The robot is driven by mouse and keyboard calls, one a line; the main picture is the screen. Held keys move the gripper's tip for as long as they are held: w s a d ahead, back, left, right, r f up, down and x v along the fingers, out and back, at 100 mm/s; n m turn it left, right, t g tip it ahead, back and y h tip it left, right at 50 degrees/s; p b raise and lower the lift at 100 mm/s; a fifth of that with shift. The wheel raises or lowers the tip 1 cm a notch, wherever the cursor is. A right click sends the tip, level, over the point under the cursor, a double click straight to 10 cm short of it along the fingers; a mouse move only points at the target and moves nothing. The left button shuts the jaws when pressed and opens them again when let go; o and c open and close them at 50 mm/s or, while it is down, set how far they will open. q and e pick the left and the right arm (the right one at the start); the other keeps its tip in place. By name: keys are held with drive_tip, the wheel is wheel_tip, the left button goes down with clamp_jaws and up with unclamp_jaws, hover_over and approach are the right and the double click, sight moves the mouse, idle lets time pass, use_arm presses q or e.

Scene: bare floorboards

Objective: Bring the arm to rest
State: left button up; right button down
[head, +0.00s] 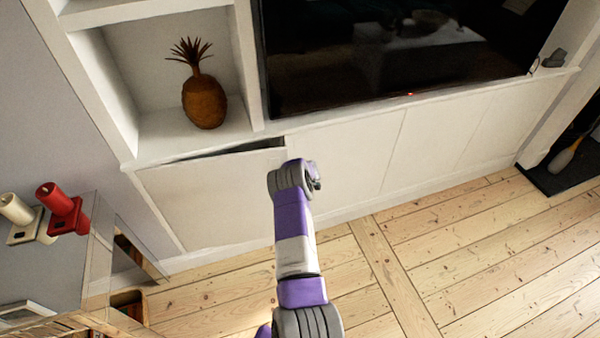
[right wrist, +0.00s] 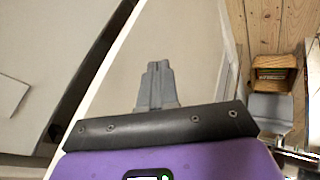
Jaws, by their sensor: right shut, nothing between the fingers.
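My right arm reaches up from the bottom of the head view, out over the floor towards the white cabinet front. Its wrist end is beside the right edge of a cabinet door (head: 210,195) that stands slightly ajar, with a dark gap along its top. The fingers are mostly hidden by the wrist in the head view. In the right wrist view my right gripper (right wrist: 158,68) is shut and empty, its grey fingers together in front of a pale panel. I cannot tell whether they touch it. My left gripper is not in view.
A pineapple ornament (head: 204,100) sits in the shelf niche. A television (head: 400,50) stands above the cabinets. Red (head: 62,208) and cream (head: 18,212) candles stand on a side table (head: 60,265) at left. The floorboards (head: 480,250) at right are clear.

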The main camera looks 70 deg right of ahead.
drive_tip(key=p+v, duration=0.1)
drive_tip(key=v, duration=0.8)
drive_tip(key=shift+s+d+r+p, duration=0.25)
drive_tip(key=shift+d+r+p, duration=0.05)
drive_tip(key=shift+r, duration=0.05)
